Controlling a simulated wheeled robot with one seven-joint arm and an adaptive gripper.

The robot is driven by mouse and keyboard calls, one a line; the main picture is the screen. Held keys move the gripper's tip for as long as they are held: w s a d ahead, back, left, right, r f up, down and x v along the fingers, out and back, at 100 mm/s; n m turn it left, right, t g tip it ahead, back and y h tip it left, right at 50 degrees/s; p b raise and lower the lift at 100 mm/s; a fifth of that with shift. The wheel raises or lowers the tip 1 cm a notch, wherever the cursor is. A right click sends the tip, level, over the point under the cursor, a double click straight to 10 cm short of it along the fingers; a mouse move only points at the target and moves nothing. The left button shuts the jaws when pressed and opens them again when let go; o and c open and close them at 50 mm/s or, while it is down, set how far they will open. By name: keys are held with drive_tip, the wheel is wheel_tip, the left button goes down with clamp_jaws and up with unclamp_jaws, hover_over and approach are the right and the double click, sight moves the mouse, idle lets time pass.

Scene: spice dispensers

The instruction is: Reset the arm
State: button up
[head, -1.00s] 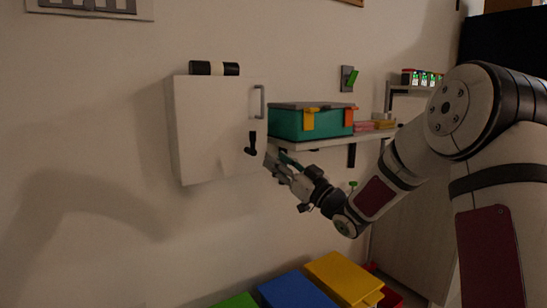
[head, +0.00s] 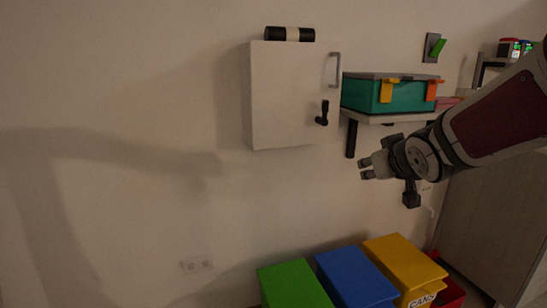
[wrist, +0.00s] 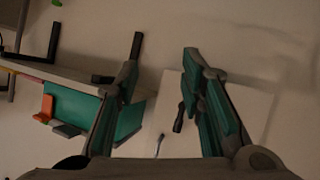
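My gripper (head: 364,168) is in front of the wall, below and right of the white cabinet in the head view. In the wrist view my gripper (wrist: 160,62) shows two fingers with teal pads, spread apart with nothing between them. My arm comes in from the right edge of the head view. The white wall cabinet (head: 285,100) has its door shut, with a grey handle (head: 336,69) and a black lever (head: 323,114) on it. The cabinet (wrist: 252,105) also shows beyond the fingers in the wrist view.
A teal box (head: 361,95) with yellow and orange latches sits on a wall shelf (head: 380,117) above my gripper. Green (head: 292,285), blue (head: 352,278) and yellow (head: 400,264) bins stand below. Dispensers (head: 509,47) are at upper right. The wall left of the cabinet is clear.

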drive_tip(key=s+a+f+m+g, duration=0.1)
drive_tip(key=s+f+g, duration=0.25)
drive_tip(key=s, duration=1.05)
drive_tip(key=s+a+f+m+g, duration=0.15)
drive_tip(key=s+g, duration=0.35)
drive_tip(key=s, duration=0.9)
drive_tip(key=s+a+f+g, duration=0.2)
drive_tip(key=s+f+g, duration=0.15)
drive_tip(key=s, duration=1.15)
wheel_tip(320, 180, up, 30)
drive_tip(key=t+p, duration=0.3)
drive_tip(key=p, duration=2.5)
drive_tip(key=shift+w+d+r+t+y+p, duration=0.25)
drive_tip(key=shift+w+d+t+y+p, duration=0.05)
drive_tip(key=shift+w+d+t+p, duration=0.1)
drive_tip(key=shift+c, duration=0.5)
